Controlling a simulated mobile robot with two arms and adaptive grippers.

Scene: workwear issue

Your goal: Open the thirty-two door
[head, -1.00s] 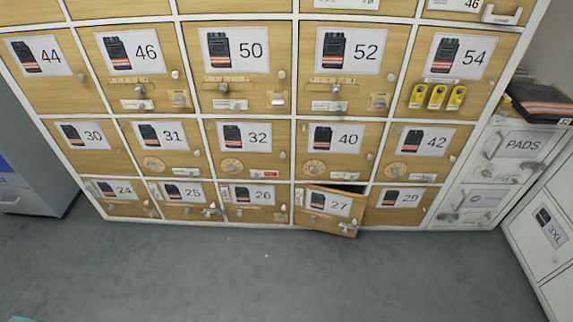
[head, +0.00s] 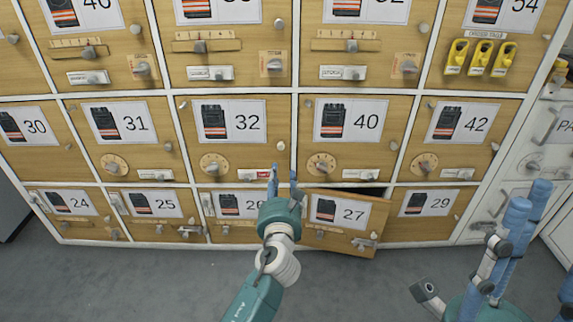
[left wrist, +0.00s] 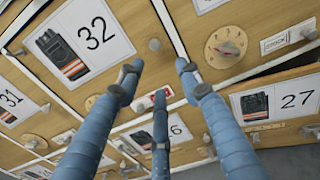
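The thirty-two door (head: 180,120) is a shut wood-coloured locker door in the middle row. It bears a vest picture card, a numbered dial (head: 214,164), a small round knob (head: 281,146) at its right edge and a red-and-white tag (head: 256,174) at the lower right. My left gripper (head: 283,178) is open and empty in front of its lower right corner. In the left wrist view, the door's card (left wrist: 85,38) and knob (left wrist: 154,45) show beyond the spread blue fingers, and a finger partly covers the dial. My right gripper (head: 530,235) stands at the lower right, its fingers apart and empty.
The twenty-seven door (head: 345,222) below right hangs ajar and juts out close to my left gripper. Doors 31 and 40 (head: 354,130) beside the thirty-two door are shut. White PADS lockers (head: 550,130) stand at the right. The grey floor (head: 130,285) in front is clear.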

